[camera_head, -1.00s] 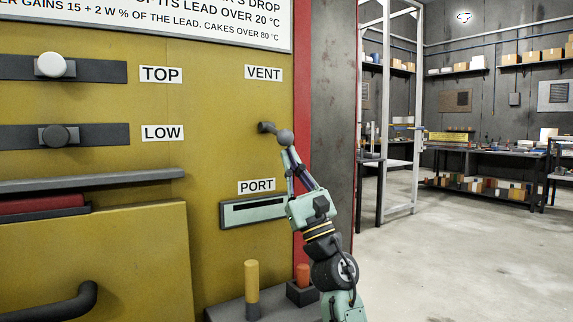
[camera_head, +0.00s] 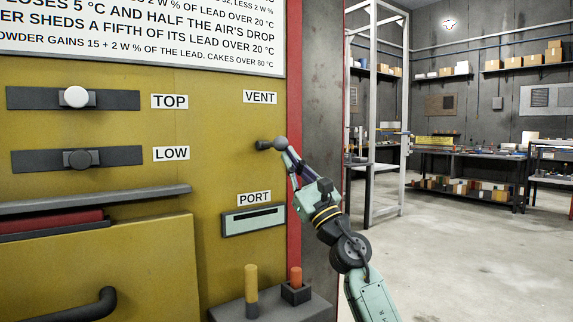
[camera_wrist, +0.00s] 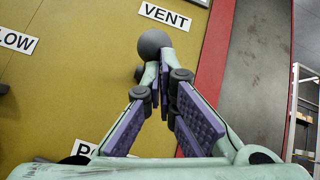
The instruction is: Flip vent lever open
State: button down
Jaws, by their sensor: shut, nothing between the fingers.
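The vent lever (camera_head: 279,143) is a short dark lever with a grey ball knob, below the VENT label (camera_head: 260,97) on the yellow oven panel. It points right, about level, from its pivot. In the wrist view the ball (camera_wrist: 154,43) sits just beyond my fingertips and hides most of the lever. My gripper (camera_head: 286,153) is shut and empty, with its fingertips at the lower right side of the ball. They look to be touching it or very close. My gripper also shows in the wrist view (camera_wrist: 160,66), its purple finger pads spread apart lower down.
The PORT slot (camera_head: 254,219) lies below the lever. A ledge with a yellow post (camera_head: 251,282) and an orange peg (camera_head: 295,276) juts out beneath. TOP (camera_head: 76,97) and LOW (camera_head: 81,159) sliders are at left. Open floor lies right of the oven.

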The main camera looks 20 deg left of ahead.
jog(key=shift+s+r, duration=0.1)
jog(key=shift+r, duration=1.7)
jog(key=shift+d, duration=0.1)
